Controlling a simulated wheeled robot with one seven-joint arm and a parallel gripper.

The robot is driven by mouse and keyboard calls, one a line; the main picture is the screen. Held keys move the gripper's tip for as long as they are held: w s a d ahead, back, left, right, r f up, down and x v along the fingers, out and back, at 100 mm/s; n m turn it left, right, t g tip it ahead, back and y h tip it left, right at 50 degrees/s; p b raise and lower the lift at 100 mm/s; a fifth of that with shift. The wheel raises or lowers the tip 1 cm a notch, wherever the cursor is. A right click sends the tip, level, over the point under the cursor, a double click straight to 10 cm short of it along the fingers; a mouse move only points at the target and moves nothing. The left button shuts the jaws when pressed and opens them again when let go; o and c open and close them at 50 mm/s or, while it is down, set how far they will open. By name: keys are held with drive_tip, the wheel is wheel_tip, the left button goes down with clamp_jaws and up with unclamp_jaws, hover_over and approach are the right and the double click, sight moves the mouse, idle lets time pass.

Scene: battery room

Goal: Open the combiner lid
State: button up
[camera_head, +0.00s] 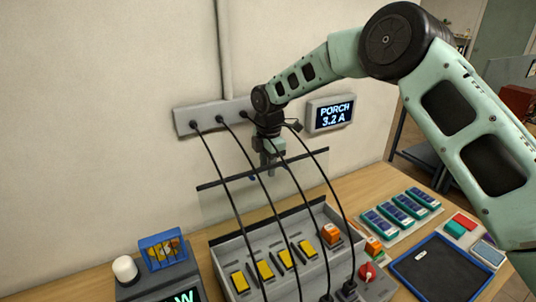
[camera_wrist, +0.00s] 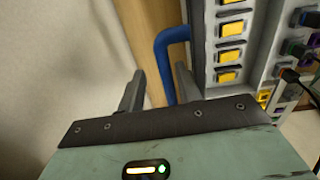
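The combiner (camera_head: 222,262) is a grey box on the bench with a row of yellow switches. Its clear lid (camera_head: 222,205) stands raised at the back of the box, with a dark bar along its top edge. A blue handle (camera_wrist: 168,62) shows in the wrist view; only a bit of blue shows beside my gripper in the head view. My gripper (camera_head: 268,170) points down at the lid's top edge. In the wrist view my gripper (camera_wrist: 158,85) has its fingers apart, with the blue handle between or just beyond them, nearer the right finger. Contact cannot be told.
Black cables (camera_head: 238,192) run from a grey wall strip (camera_head: 184,124) down across the lid to the box. A wall display (camera_head: 331,114) reads PORCH 3.2 A. Blue-green modules (camera_head: 400,208) and a dark tray (camera_head: 438,270) lie right; a blue rack (camera_head: 162,250) stands left.

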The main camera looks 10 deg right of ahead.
wheel_tip(320, 180, up, 17)
drive_tip(key=s+b, duration=0.1)
drive_tip(key=b, duration=0.3)
drive_tip(key=shift+d+b, duration=0.15)
drive_tip(key=shift+b, duration=0.25)
drive_tip(key=s+a+f+m+b, duration=0.2)
drive_tip(key=s+a+f+m, duration=0.15)
drive_tip(key=s, duration=0.65)
drive_tip(key=s+a+f+m+b, duration=0.2)
drive_tip(key=s+a+f, duration=0.15)
drive_tip(key=s, duration=0.75)
drive_tip(key=s+d+f+m+b, duration=0.1)
drive_tip(key=s+d+f+m, duration=0.1)
drive_tip(key=s+f, duration=0.2)
drive_tip(key=s+d+f+m+b, duration=0.1)
drive_tip(key=s+d+f+m, duration=0.2)
drive_tip(key=s, duration=0.7)
drive_tip(key=s+d+f+m+b, duration=0.1)
drive_tip(key=s+d+f+m, duration=0.2)
drive_tip(key=s+f, duration=0.2)
drive_tip(key=shift+s+f+g, duration=0.25)
drive_tip(key=shift+s+g, duration=0.15)
drive_tip(key=shift+s, duration=0.85)
